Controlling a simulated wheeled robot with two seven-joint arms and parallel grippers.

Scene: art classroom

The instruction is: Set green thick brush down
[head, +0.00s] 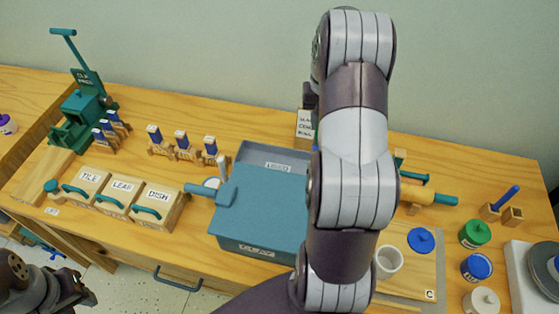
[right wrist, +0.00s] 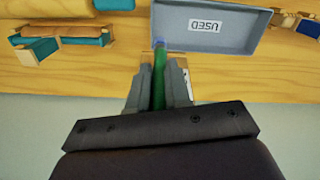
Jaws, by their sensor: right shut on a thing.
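The green thick brush (right wrist: 159,78) stands out between the fingers of my right gripper (right wrist: 158,88) in the right wrist view. The gripper is shut on it. The brush's bluish end shows at the near edge of the grey tray labelled USED (right wrist: 205,27); I cannot tell whether it touches. In the head view my right arm hides the brush and gripper, while part of the USED tray (head: 248,152) shows behind the blue CLAY box. My left gripper (head: 78,294) is partly in view at the lower left, apart from everything; its fingers are unclear.
The CLAY box (head: 265,210) stands in front of the tray. A wooden block with a white label (head: 306,125) stands beside the tray, against the wall side. Lidded TILE, LEAF and DISH boxes (head: 155,205) are left. Paint pots (head: 475,234) and a white cup (head: 389,262) are right.

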